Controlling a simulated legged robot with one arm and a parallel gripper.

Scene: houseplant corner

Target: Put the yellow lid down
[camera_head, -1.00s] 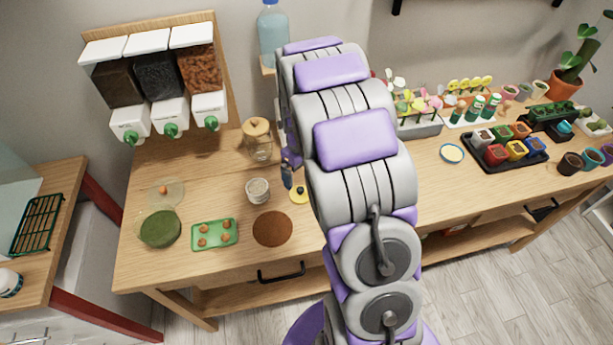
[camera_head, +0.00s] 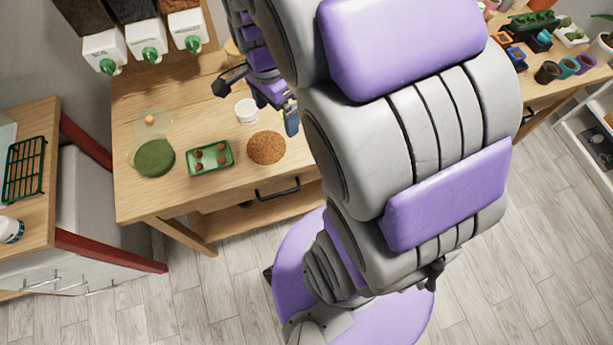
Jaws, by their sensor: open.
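The yellow lid does not show now; my arm covers much of the bench. My gripper (camera_head: 257,102) is open above the wooden bench, by a small white pot (camera_head: 247,112). Its dark finger is to the upper left of the pot and its bluish finger to the right. I see nothing between the fingers. I cannot tell whether the gripper touches the pot.
On the bench (camera_head: 190,95) are a brown round mat (camera_head: 266,148), a green tray (camera_head: 210,171) with several small brown balls, a green round pad (camera_head: 154,158) and a clear disc (camera_head: 154,123). Dispensers (camera_head: 148,45) stand behind. Coloured pots (camera_head: 548,72) are at the right.

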